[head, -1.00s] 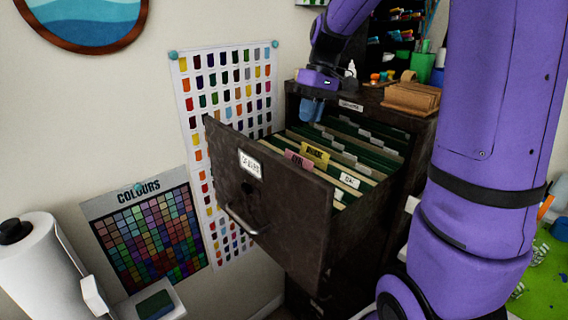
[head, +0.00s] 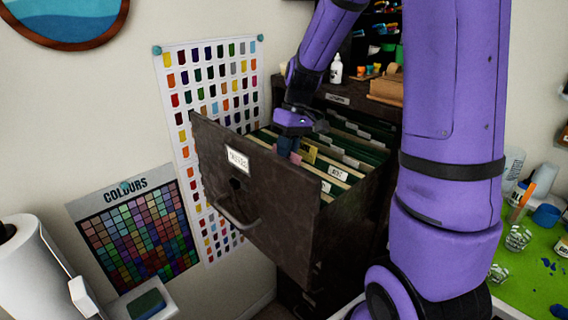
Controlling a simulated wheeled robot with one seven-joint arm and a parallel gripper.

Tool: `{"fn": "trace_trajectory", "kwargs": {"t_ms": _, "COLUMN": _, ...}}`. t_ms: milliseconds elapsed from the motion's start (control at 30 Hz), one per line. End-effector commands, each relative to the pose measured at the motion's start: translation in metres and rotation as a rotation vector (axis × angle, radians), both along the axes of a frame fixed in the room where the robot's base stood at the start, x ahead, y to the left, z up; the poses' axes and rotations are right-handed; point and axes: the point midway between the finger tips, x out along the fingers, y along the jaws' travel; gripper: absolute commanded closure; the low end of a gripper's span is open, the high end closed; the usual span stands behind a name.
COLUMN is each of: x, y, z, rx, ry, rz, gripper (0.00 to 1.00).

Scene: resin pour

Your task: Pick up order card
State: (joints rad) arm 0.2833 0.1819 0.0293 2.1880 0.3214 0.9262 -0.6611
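An open drawer (head: 262,200) of a dark filing cabinet holds several green and cream folders with tabs. A yellow tab card (head: 309,153) and a white-labelled tab (head: 337,173) stand up among the folders. A pink card (head: 296,157) shows only in part, behind my gripper's fingers. I cannot read which one is the order card. My gripper (head: 287,147) points down at the front of the drawer, with its blue fingertips at the pink card. From this view I cannot tell whether the fingers are open or shut, or whether they touch the card.
The drawer front (head: 230,172) rises before the folders. On the cabinet top are a white bottle (head: 336,69) and a wooden holder (head: 386,88). A colour chart (head: 138,228) hangs on the wall, with a paper roll (head: 36,265) at left. A green mat (head: 535,285) lies at right.

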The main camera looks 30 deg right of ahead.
Motion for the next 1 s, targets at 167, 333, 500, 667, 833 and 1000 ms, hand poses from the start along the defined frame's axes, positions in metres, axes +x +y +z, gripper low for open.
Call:
{"fn": "trace_trajectory", "kwargs": {"t_ms": 167, "x": 0.0, "y": 0.0, "z": 0.0, "rx": 0.0, "ry": -0.001, "rz": 0.0, "gripper": 0.84}}
{"fn": "trace_trajectory", "kwargs": {"t_ms": 333, "x": 0.0, "y": 0.0, "z": 0.0, "rx": 0.0, "ry": -0.001, "rz": 0.0, "gripper": 1.0}}
{"fn": "trace_trajectory", "kwargs": {"t_ms": 500, "x": 0.0, "y": 0.0, "z": 0.0, "rx": -0.001, "ry": -0.001, "rz": 0.0, "gripper": 1.0}}
{"fn": "trace_trajectory", "kwargs": {"t_ms": 667, "x": 0.0, "y": 0.0, "z": 0.0, "rx": -0.001, "ry": -0.001, "rz": 0.0, "gripper": 1.0}}
{"fn": "trace_trajectory", "kwargs": {"t_ms": 833, "x": 0.001, "y": 0.0, "z": 0.011, "rx": -0.001, "ry": -0.004, "rz": 0.0, "gripper": 1.0}}
{"fn": "trace_trajectory", "kwargs": {"t_ms": 1000, "x": 0.001, "y": 0.0, "z": 0.04, "rx": -0.002, "ry": -0.007, "rz": 0.0, "gripper": 1.0}}
